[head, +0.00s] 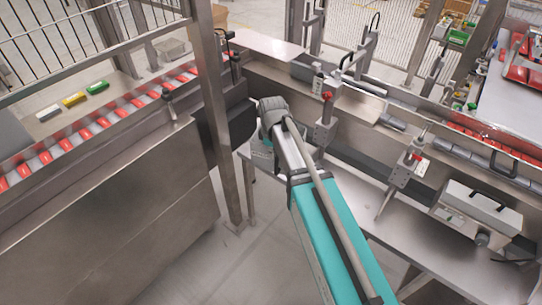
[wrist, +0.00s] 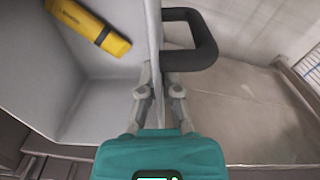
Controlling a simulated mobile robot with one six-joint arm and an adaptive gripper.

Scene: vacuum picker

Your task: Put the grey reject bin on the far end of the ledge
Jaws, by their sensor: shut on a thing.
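In the wrist view my gripper (wrist: 158,82) is shut on the side wall of the grey reject bin (wrist: 80,98), one finger inside and one outside. A black loop handle (wrist: 205,42) sticks out from that wall, just beyond the fingertips. A yellow block (wrist: 88,27) lies inside the bin. In the head view my arm reaches out to the middle, and its end and the bin are largely hidden behind it. A flat steel ledge (head: 262,44) shows at the back; I cannot tell if it is the task's ledge.
A conveyor with red packs (head: 85,133) runs along the left, with green, yellow and grey blocks (head: 74,99) beyond it. A steel post (head: 212,100) stands just left of my arm. A grey case (head: 478,210) sits on the right bench. Floor is clear below.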

